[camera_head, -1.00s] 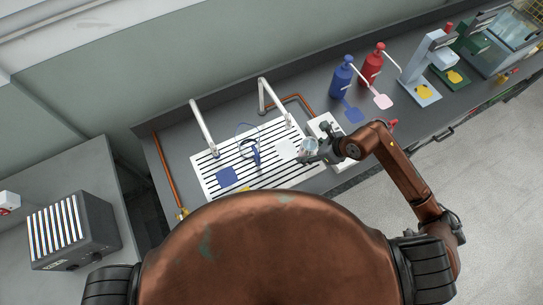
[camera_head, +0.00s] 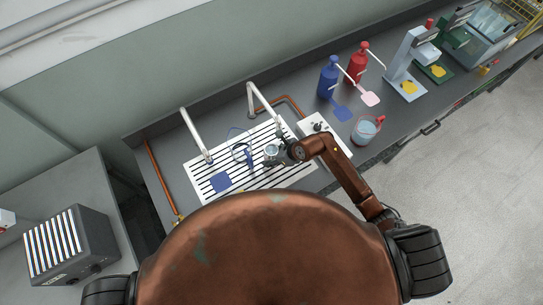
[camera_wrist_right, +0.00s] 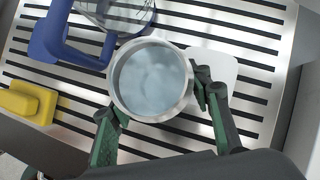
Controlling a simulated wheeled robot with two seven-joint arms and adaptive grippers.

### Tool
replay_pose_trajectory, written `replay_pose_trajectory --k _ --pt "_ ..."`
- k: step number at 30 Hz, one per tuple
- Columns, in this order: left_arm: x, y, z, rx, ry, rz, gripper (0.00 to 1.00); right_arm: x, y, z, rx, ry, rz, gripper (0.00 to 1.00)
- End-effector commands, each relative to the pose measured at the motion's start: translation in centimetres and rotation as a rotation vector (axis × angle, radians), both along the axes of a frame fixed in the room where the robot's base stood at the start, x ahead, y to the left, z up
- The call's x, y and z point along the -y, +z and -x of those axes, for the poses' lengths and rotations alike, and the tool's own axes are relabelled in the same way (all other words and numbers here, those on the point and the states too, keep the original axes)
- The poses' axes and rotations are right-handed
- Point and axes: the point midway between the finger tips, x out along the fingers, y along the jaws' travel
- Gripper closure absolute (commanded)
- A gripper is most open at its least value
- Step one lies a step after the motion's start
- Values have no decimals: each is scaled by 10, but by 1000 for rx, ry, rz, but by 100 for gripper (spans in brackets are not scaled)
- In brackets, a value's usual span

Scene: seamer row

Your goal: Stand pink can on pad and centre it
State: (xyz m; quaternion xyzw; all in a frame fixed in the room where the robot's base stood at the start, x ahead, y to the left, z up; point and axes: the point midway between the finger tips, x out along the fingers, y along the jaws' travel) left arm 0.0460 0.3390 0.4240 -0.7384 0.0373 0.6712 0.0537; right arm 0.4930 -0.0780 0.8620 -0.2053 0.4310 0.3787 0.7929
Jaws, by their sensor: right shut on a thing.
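My right gripper (camera_wrist_right: 155,100) is shut around a round, open-topped can (camera_wrist_right: 150,78). The can looks silver-grey with a pale interior; no pink shows. In the head view my right gripper (camera_head: 282,153) and the can (camera_head: 271,151) are above the slotted white drain board. A whitish square pad (camera_wrist_right: 213,66) lies to the right of the can in the wrist view, partly hidden by the can and a finger. In the head view the gripper mostly hides it. Whether the can touches the board cannot be told. My left gripper is not in view.
A clear jug with a blue handle (camera_wrist_right: 65,38) stands close beside the can. A yellow-handled thing (camera_wrist_right: 28,102) is at the left. A blue pad (camera_head: 221,182) lies on the board. Taps, a red-handled jug (camera_head: 365,131) and blue (camera_head: 328,77) and red (camera_head: 358,62) pump bottles stand nearby.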

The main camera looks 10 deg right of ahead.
Motion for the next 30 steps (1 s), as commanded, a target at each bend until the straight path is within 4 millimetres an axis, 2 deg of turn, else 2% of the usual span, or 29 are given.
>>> replay_pose_trajectory --k 11,12,18,30 --pt "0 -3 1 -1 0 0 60 0 -4 -1 3 0 0 88" --pt "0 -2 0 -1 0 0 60 0 -3 0 2 0 0 52" --pt "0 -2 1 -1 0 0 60 0 -3 0 1 -1 0 38" --pt "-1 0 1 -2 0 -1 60 3 3 1 2 0 1 37"
